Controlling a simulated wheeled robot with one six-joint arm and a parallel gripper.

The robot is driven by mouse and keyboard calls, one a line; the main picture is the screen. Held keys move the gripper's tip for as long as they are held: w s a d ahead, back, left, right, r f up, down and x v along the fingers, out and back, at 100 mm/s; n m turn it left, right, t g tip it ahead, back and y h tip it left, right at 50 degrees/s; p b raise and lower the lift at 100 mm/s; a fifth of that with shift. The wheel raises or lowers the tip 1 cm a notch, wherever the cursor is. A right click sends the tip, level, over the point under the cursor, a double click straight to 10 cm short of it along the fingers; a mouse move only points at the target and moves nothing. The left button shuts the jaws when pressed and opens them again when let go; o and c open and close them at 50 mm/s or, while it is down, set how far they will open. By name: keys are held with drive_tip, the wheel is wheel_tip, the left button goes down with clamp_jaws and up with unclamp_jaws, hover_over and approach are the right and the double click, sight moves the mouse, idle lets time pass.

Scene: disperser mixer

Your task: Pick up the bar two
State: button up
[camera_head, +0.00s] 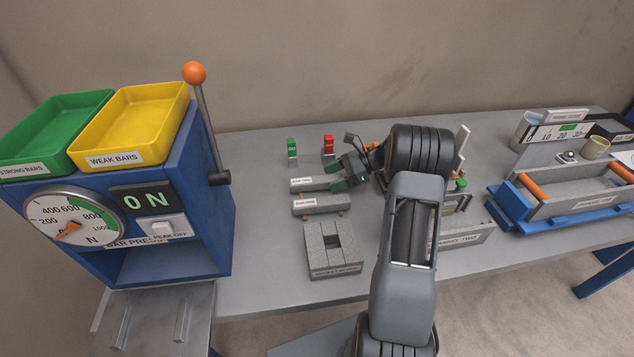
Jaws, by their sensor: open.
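Two grey bars with small white labels lie one behind the other on the table: a rear bar (312,184) and a front bar (320,206). The labels are too small to read surely, so I cannot tell which is bar two. My gripper (345,181) is open, its dark green fingertips at the right end of the rear bar. That end is partly hidden by the fingers. I cannot tell whether they touch it. The front bar rests on small tan supports, just in front of the gripper.
A grey block with a square opening (333,262) sits in front of the bars. Green (292,147) and red (328,144) upright pieces stand behind. The blue bar press (175,215) with yellow (130,122) and green (62,125) trays is left. A blue-based channel (565,215) is right.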

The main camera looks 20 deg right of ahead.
drive_tip(key=shift+w+a+f, duration=0.1)
drive_tip(key=shift+a+f, duration=0.15)
drive_tip(key=shift+a, duration=0.3)
drive_tip(key=shift+c, duration=0.2)
drive_tip(key=c, duration=1.2)
